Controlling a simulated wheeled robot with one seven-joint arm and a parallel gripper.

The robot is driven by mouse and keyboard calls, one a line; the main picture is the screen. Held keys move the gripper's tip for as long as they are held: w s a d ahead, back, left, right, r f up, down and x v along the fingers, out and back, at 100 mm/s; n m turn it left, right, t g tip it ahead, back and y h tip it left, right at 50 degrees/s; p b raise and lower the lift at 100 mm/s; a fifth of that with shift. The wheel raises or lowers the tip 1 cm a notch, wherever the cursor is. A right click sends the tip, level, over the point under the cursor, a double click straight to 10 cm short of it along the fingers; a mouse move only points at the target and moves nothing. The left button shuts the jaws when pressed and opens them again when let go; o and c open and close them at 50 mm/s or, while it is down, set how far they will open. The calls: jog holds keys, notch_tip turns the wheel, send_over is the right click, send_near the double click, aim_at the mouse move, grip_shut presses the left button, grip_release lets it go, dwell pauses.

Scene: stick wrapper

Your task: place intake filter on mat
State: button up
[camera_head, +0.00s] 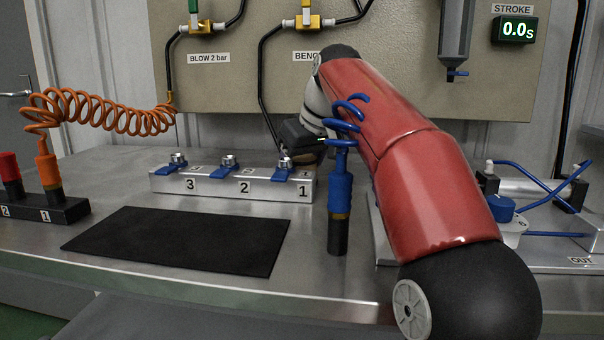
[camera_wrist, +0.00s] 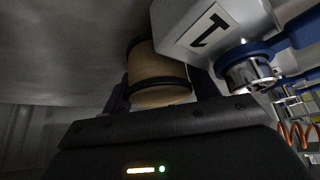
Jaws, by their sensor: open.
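The black mat (camera_head: 180,240) lies flat and bare on the steel bench in the head view. In the wrist view a tan cylinder with dark end bands (camera_wrist: 158,92), which looks like the intake filter, stands beside the block face marked 1. My gripper (camera_wrist: 162,88) is open, with one dark finger on each side of the cylinder; I cannot tell whether they touch it. In the head view the filter and my fingertips are hidden behind my arm.
A silver block with several blue-levered valves (camera_head: 235,185) stands behind the mat. A blue hose tool (camera_head: 339,215) stands upright right of the mat. A black holder (camera_head: 45,212) with red and orange tools is at left. An orange coiled hose (camera_head: 110,115) hangs above.

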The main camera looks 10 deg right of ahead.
jog(key=c, duration=0.7)
jog(key=shift+r, duration=0.1)
